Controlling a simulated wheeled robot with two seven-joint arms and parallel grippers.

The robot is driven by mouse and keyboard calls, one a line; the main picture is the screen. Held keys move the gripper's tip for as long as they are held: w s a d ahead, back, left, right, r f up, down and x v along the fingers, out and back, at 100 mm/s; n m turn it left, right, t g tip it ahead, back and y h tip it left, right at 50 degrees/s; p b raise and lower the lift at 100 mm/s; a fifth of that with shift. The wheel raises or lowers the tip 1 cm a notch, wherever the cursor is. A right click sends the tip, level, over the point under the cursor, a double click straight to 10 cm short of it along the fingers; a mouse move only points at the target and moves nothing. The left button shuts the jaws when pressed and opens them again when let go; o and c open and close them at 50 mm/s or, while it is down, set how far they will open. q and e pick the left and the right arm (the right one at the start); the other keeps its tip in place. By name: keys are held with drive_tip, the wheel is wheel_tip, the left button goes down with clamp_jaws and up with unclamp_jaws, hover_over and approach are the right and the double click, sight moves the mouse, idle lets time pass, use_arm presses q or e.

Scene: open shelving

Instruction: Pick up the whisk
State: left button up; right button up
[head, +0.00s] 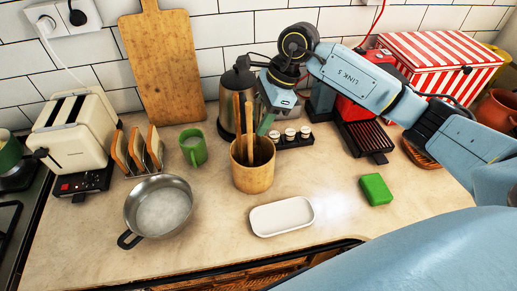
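I cannot pick out a whisk for certain. A round wooden utensil holder (253,178) stands upright mid-counter, with wooden handles (243,122) rising from it. Any utensil heads inside it are hidden. My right arm reaches in from the right, and my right gripper (267,122) points down at the holder's back right, close to the handles. Its fingertips are small and partly hidden, so I cannot tell if it is open or what it touches. My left gripper is out of view.
A steel pan (160,205), green mug (193,148), toast rack (139,152) and toaster (73,140) stand left. A kettle (229,100) and small jars (290,135) are near the gripper. A white dish (282,216) and green sponge (376,189) lie in front, with clear counter between.

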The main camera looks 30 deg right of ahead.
clamp_jaws()
drive_tip(key=shift+r, duration=0.15)
